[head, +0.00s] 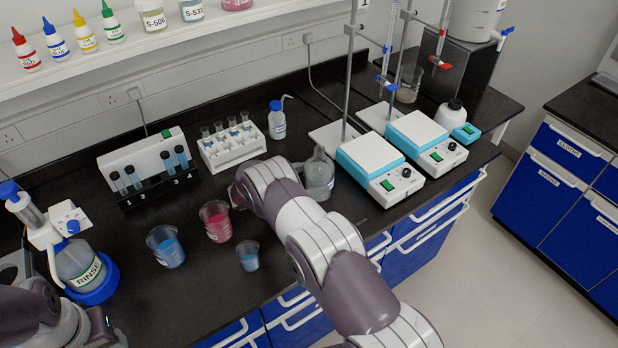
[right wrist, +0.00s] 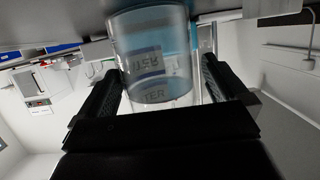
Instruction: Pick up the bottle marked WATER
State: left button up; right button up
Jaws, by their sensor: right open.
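The bottle marked WATER is a clear glass bottle (head: 319,178) standing on the black bench, just right of my right wrist and left of the hotplates. In the right wrist view the bottle (right wrist: 150,45) appears upside down, with a label on which "TER" can be read. My right gripper (right wrist: 160,95) is open, with one finger at either side of the bottle's image; I cannot tell whether they touch it. In the head view my right arm hides its fingers. Part of my left arm is at the lower left of the head view; its fingertips do not show.
Beakers with blue (head: 166,247) and pink (head: 216,222) liquid and a small blue beaker (head: 248,257) stand left of my right arm. Two hotplates (head: 380,165) with stands are right. A vial rack (head: 233,148) and a wash bottle (head: 277,122) are behind. A RINSE bottle (head: 82,268) is left.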

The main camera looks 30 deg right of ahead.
jog(key=c, duration=1.2)
jog(key=shift+w, duration=0.1)
jog(key=shift+c, duration=1.2)
jog(key=shift+r, duration=0.2)
